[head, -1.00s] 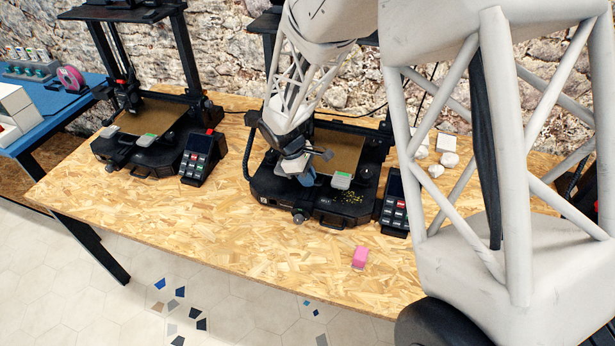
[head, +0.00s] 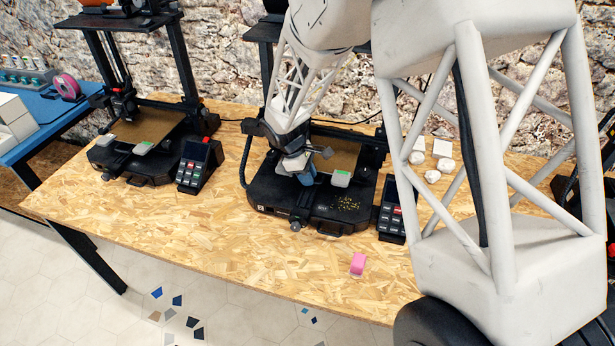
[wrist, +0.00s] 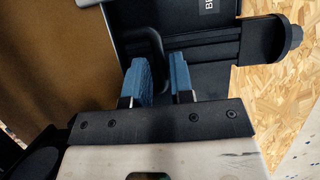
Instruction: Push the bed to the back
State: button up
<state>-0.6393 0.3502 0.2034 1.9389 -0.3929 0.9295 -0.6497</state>
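The middle printer (head: 268,199) has a brown bed (head: 336,152) with a grey-and-green piece (head: 341,179) at its front edge. The bed's brown surface also fills the left of the wrist view (wrist: 50,60). My gripper (head: 308,180) is low at the bed's front, left of the grey-and-green piece. In the wrist view its two blue fingertips (wrist: 163,75) stand a small gap apart. A black loop handle (wrist: 154,45) lies just beyond them. Whether the fingers touch the handle or bed edge is unclear. My arm hides the bed's left part.
Yellow specks (head: 345,203) lie on the printer base before the bed. A keypad unit (head: 391,212) stands to its right. A pink block (head: 357,263) lies near the table's front edge. A second printer (head: 112,166) and keypad (head: 194,165) stand left. White pieces (head: 432,176) lie behind my arm.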

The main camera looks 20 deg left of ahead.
jog(key=shift+o, duration=1.2)
jog(key=v, duration=0.7)
jog(key=shift+a+r, duration=0.2)
jog(key=shift+r, duration=0.15)
jog(key=shift+d, duration=0.1)
jog(key=d+y, duration=0.7)
jog(key=y, duration=0.2)
jog(key=shift+d, duration=0.3)
jog(key=shift+a+f, duration=0.1)
jog(key=shift+f, duration=0.1)
jog(key=shift+x, duration=3.65)
